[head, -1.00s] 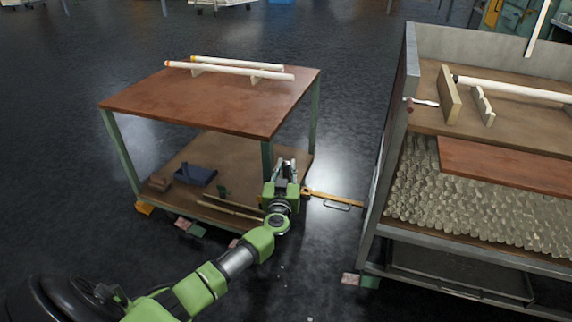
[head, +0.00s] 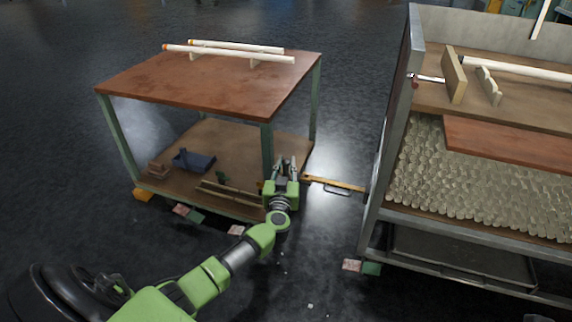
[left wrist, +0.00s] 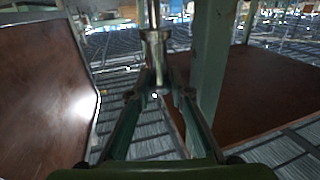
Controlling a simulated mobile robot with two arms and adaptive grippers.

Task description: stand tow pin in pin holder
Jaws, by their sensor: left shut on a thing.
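My left gripper (head: 285,170) is at the front right corner leg of the left trolley, level with the lower shelf. Its fingers are shut on a metallic pin, which I take to be the tow pin (left wrist: 155,48). In the left wrist view the pin stands roughly upright between the fingertips, with a wider collar. A green trolley leg (left wrist: 215,60) is just right of it. A yellow tow bar (head: 338,185) with a wire loop runs between the two trolleys. I cannot pick out the pin holder. My right gripper is not in view.
The left trolley has a brown top (head: 200,88) carrying white tubes (head: 230,54) on supports. Its lower shelf (head: 235,150) holds a dark blue box (head: 193,161). The right trolley (head: 375,180) holds stacked glass tubing (head: 470,180). Open floor lies in front.

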